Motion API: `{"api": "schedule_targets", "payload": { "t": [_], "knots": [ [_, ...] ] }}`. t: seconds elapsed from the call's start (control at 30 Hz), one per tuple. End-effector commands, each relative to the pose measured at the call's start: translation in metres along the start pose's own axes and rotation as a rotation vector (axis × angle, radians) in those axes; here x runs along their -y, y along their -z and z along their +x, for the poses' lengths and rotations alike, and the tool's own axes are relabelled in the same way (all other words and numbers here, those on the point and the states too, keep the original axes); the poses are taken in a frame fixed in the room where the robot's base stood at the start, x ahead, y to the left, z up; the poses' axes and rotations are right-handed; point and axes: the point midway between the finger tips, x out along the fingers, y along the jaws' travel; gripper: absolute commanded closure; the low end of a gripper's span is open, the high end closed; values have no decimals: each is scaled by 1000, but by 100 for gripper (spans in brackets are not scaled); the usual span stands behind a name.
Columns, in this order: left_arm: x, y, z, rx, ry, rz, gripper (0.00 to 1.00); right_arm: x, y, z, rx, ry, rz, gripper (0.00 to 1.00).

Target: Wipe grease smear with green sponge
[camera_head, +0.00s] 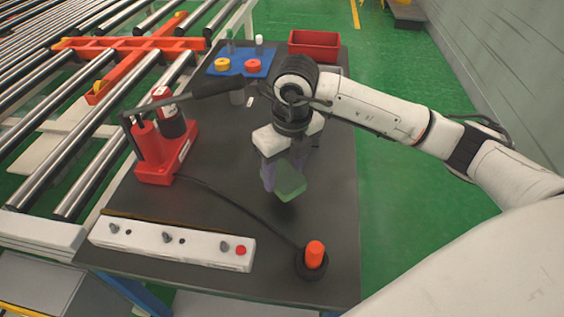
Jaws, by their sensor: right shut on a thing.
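The green sponge (290,182) is held in my right gripper (281,178), which is shut on it above the dark tabletop (230,180). The sponge hangs tilted below the fingers, with a dark shadow on the table under it. It looks apart from the surface. My right arm comes in from the right. I cannot make out a grease smear on the table; the gripper and arm hide part of the top. My left gripper is not in view.
A red hand pump (155,160) stands left, its cable running to an orange-topped button (314,256) at the front. A white control panel (170,242) lies along the front edge. A blue mat (238,62) and a red bin (314,46) are at the back. Rollers (70,105) flank the left.

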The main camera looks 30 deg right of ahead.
Motion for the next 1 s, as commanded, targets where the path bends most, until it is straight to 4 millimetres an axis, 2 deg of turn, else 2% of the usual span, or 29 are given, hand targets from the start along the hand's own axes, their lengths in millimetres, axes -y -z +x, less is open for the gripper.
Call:
{"api": "schedule_targets", "payload": {
  "t": [0.03,0.33,1.0],
  "knots": [
    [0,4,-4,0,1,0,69,0,-1,-8,1,0,0,68],
    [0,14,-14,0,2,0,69,1,-4,-31,1,2,1,68],
    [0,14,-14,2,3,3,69,0,-3,-32,0,-1,-20,68]
  ]
}}
